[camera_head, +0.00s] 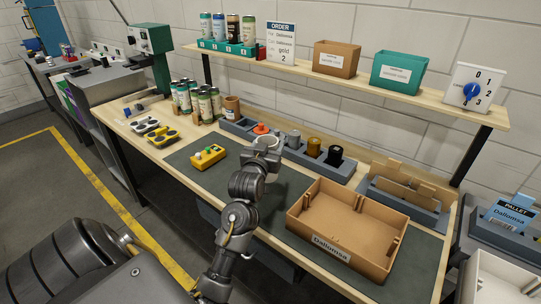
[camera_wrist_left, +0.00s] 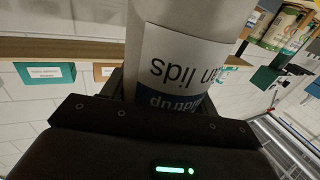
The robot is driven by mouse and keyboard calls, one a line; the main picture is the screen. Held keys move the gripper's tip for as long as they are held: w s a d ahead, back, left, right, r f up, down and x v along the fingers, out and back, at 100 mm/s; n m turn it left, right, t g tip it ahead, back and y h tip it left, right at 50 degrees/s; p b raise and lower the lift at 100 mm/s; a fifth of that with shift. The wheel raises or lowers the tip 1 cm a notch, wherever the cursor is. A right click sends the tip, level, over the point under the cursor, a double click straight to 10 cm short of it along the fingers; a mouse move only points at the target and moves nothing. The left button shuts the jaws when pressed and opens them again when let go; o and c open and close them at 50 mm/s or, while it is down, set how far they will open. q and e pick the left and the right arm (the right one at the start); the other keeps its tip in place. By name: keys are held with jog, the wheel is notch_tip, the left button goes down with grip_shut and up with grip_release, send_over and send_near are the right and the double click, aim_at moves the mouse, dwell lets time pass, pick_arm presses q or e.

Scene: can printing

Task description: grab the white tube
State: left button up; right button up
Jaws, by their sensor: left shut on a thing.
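The white tube (camera_wrist_left: 180,20) fills the upper middle of the left wrist view. It has a white label with upside-down print that includes "lids". My left gripper (camera_head: 266,144) is shut on it; dark gripper parts show below and beside the tube in the wrist view. In the head view the gripper is over the back of the dark mat, in front of the grey holders. The tube shows there only as a small pale shape at the gripper, mostly hidden. My right gripper is in neither view.
A cardboard box (camera_head: 344,234) labelled "Dallonsa" stands right of my arm. A yellow device (camera_head: 208,157) is to the left. Several cans (camera_head: 195,103) stand back left. A wooden shelf (camera_head: 400,98) runs above.

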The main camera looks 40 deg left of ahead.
pick_arm(q)
jog(key=s+d+r, duration=0.5)
jog(key=s+r, duration=0.1)
jog(key=s, duration=0.3)
jog(key=shift+s+d, duration=0.25)
